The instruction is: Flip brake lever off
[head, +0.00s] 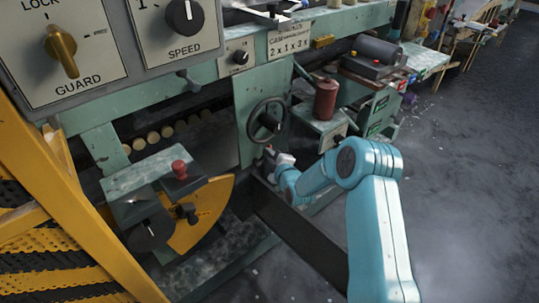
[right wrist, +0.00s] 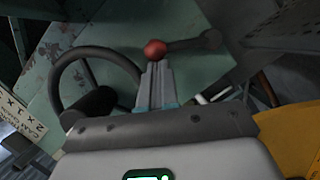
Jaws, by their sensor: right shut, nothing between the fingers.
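The brake lever is a dark arm with a red ball knob (right wrist: 155,49) in the right wrist view. Its arm (right wrist: 195,44) runs from the ball to the right, against the green machine panel. My right gripper (right wrist: 156,82) is shut and empty, and its fingertips reach right up to the ball. I cannot tell whether they touch it. In the head view my right gripper (head: 272,155) is at the machine's front, just below the handwheel, and hides most of the lever there. My left gripper is in neither view.
A black handwheel (head: 267,120) sticks out just above my right gripper; it also shows in the right wrist view (right wrist: 62,75). A red-knobbed box (head: 180,172) and yellow quadrant plate (head: 207,213) stand to the left. A dark rail (head: 300,238) runs low in front. Floor at right (head: 465,170) is clear.

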